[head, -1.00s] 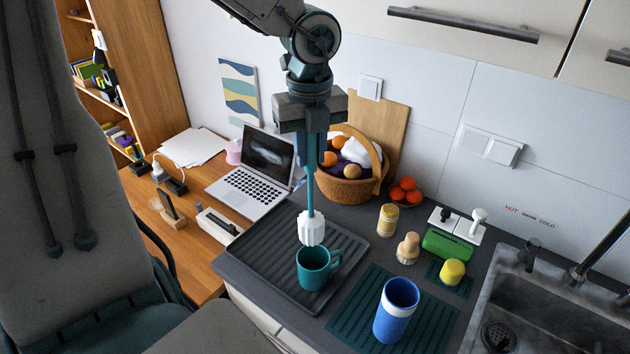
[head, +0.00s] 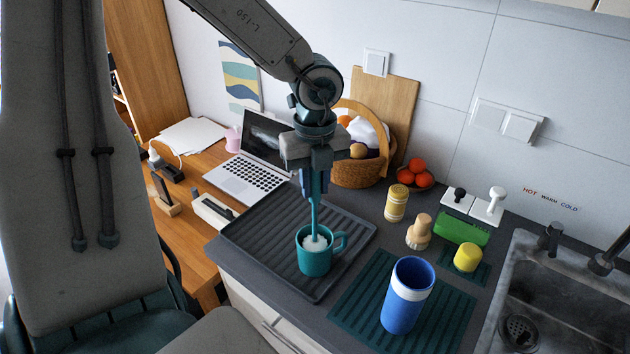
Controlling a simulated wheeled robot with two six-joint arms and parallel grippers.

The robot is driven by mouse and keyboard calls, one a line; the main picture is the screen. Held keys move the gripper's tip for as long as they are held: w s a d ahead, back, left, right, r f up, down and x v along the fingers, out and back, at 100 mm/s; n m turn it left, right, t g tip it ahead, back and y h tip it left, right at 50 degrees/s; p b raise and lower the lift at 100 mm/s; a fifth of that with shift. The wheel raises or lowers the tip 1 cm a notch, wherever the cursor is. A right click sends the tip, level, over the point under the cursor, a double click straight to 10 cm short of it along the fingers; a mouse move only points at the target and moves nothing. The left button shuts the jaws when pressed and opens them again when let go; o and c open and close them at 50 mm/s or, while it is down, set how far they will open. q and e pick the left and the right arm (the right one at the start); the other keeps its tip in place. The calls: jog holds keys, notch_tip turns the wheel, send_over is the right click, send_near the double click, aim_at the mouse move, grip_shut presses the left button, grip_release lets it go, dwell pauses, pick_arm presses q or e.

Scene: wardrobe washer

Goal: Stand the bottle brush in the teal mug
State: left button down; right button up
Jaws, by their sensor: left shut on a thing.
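The teal mug (head: 314,263) stands upright on the dark ridged tray, its handle to the right. The bottle brush (head: 314,219) has a teal handle and a white head. It is upright, with its head down inside the mug's mouth, so the lower part of the head is hidden by the mug wall. My left gripper (head: 314,186) points straight down above the mug and is shut on the upper part of the brush handle. I cannot see whether the brush touches the mug's bottom. My right gripper is not in view.
The tray (head: 262,250) lies on the counter. A blue cup (head: 405,305) stands on a teal mat (head: 352,310) to the right. A wooden brush (head: 419,232), yellow jar (head: 396,204) and basket (head: 357,173) are behind. The sink (head: 560,290) is at the right, a laptop (head: 248,178) at the left.

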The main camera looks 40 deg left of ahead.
pick_arm(q)
jog(key=shift+f, duration=0.3)
jog(key=shift+f+b, duration=0.2)
jog(key=shift+b, duration=0.15)
jog(key=c, duration=1.3)
grip_release()
jog(key=shift+o, duration=0.2)
jog(key=shift+r, duration=0.1)
